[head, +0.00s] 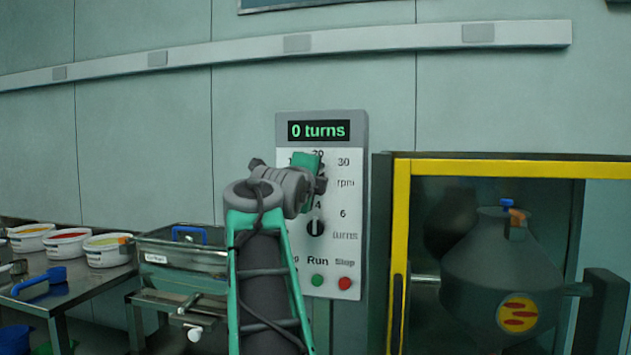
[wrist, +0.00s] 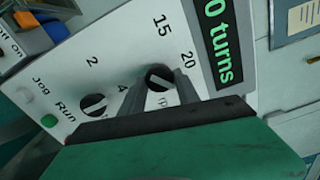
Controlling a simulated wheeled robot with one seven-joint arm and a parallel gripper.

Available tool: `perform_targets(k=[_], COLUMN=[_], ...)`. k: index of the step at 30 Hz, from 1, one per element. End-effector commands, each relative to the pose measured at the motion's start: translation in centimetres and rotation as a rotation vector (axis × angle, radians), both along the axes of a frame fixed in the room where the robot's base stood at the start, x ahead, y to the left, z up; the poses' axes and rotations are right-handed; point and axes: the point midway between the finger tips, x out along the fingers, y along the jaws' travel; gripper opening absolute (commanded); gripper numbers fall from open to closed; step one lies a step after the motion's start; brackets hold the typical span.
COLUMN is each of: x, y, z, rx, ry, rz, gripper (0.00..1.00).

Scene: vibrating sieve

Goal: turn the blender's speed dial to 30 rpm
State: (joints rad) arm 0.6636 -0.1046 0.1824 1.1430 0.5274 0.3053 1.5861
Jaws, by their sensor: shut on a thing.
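The speed dial is a small round black knob (wrist: 160,78) on a pale control panel (head: 341,275). In the wrist view it sits between my fingertips, with the marks 15 and 20 printed near it. My gripper (head: 318,185) is shut on this dial and hides it in the head view, where the marks 20, 30 and "rpm" show around my gripper. Where the dial's pointer stands cannot be told. The display (head: 319,130) reads "0 turns" in green.
A second black knob (head: 315,228) for turns sits just below, with green (head: 317,280) and red (head: 345,283) buttons under it. A yellow-framed guard (head: 402,220) with a grey vessel (head: 480,265) stands at right. A steel table (head: 88,283) with tubs is at left.

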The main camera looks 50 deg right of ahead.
Motion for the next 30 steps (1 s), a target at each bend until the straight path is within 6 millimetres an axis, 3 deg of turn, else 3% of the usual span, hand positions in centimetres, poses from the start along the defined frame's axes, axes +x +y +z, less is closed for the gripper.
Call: perform_targets(k=[9,10,17,25,30], x=[0.0,0.0,0.0,0.0,-1.0], y=[0.0,0.0,0.0,0.2,2.6], z=[-0.1,-0.1,0.0,0.0,0.0], rx=[0.002,0.002,0.001,0.000,-0.001], ry=[-0.001,-0.001,-0.001,-0.001,-0.004], rz=[-0.001,-0.001,0.000,0.001,0.005], gripper=[0.00,0.39,0.58,0.58,0.58])
